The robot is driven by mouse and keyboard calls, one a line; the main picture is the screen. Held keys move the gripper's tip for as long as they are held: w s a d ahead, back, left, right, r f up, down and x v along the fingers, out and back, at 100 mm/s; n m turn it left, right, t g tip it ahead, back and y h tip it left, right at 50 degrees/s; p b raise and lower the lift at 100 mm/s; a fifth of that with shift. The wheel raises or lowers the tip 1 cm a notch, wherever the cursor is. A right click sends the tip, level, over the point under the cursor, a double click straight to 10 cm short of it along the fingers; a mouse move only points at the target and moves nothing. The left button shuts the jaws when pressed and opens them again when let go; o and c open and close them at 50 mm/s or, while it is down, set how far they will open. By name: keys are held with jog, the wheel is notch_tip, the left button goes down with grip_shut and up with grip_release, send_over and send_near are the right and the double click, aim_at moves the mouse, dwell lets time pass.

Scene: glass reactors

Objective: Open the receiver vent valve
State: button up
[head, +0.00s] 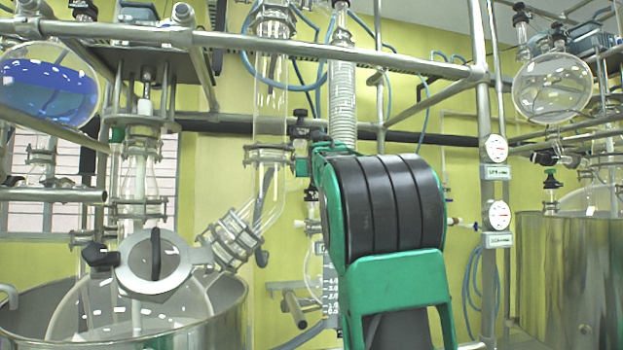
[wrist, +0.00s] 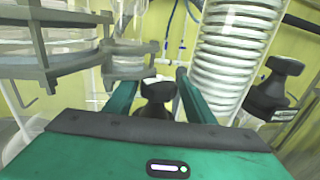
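A black valve knob (wrist: 158,92) stands between the two green fingers of my gripper (wrist: 155,98) in the wrist view. The fingers are apart, with a gap beside the knob on the left; the right finger is close to it, and I cannot tell if it touches. A second black knob (wrist: 272,88) stands to the right, outside the fingers. In the head view, my gripper (head: 318,158) is partly hidden by my arm, near a black valve (head: 302,124). I cannot tell which knob that is. A graduated receiver (head: 331,285) shows below, partly behind my arm.
A coiled glass condenser (wrist: 232,45) rises right of the fingers, and clamped flanges (wrist: 60,65) stand close on the left. In the head view, metal pipes (head: 330,48) cross above, with a reactor vessel (head: 225,305) at lower left and gauges (head: 497,214) at right.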

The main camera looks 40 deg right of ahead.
jog(key=c, duration=0.6)
jog(key=shift+s+d+n+t+y, duration=0.3)
jog(key=shift+y, duration=0.1)
jog(key=shift+c, duration=0.2)
jog(key=shift+a+n+t+y, duration=0.1)
jog(key=shift+n+t+y, duration=1)
jog(key=shift+n+y, duration=0.65)
jog(key=shift+a+r+n+t+y, duration=0.15)
jog(key=shift+n+t+y, duration=0.4)
jog(key=shift+y, duration=0.9)
jog(key=shift+n+y, duration=0.4)
jog(key=shift+y, duration=0.1)
jog(key=shift+w+n+y, duration=0.1)
jog(key=shift+n+y, duration=0.3)
jog(key=shift+y, duration=0.4)
jog(key=shift+a+n+y, duration=0.15)
jog(key=shift+n+y, duration=0.65)
jog(key=shift+y, duration=0.4)
